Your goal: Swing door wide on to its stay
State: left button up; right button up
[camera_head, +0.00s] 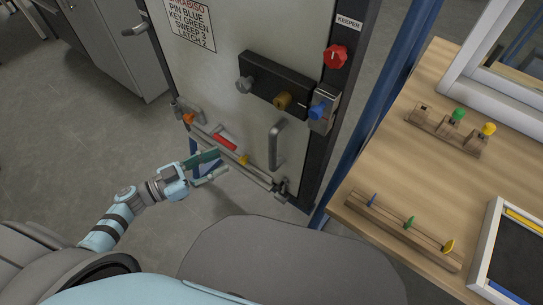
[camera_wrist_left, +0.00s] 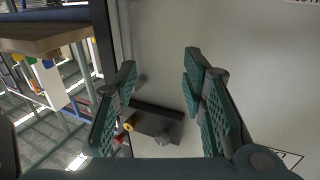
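The pale door (camera_head: 225,60) fills the upper middle of the head view, its right edge by the dark post with the KEEPER label (camera_head: 348,23). I cannot tell whether it is slightly ajar. It carries a black lock plate (camera_head: 262,77) with grey and brass knobs, and a grey pull handle (camera_head: 277,146). A low bar (camera_head: 255,170) with red, orange and yellow parts crosses its bottom; it may be the stay. My left gripper (camera_head: 215,165) is open and empty in front of the door's lower part. In the left wrist view its spread fingers (camera_wrist_left: 158,62) face the door panel. My right gripper is out of view.
A red knob (camera_head: 335,57) and a blue piece (camera_head: 318,110) sit by the door's right edge. A wooden bench (camera_head: 390,160) with racks of coloured pegs stands right. A grey cabinet (camera_head: 110,45) stands left. Floor (camera_head: 80,150) left of my gripper is clear.

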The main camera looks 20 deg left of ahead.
aim_at(273, 151)
pick_arm(q)
jog(key=w+d+g, duration=0.1)
jog(key=w+d, duration=0.1)
jog(key=d, duration=0.2)
jog(key=w+d+r+m+h, duration=0.1)
jog(key=w+d, duration=0.1)
jog(key=d, duration=0.3)
jog(key=w+d+r+m+g+h, duration=0.1)
jog(key=w+d, duration=0.1)
jog(key=d, duration=0.3)
jog(key=shift+w+d+r+g+b, duration=0.1)
jog(key=shift+w+g+b, duration=0.05)
jog(key=shift+g+b, duration=0.15)
jog(key=shift+c, duration=0.4)
grip_shut()
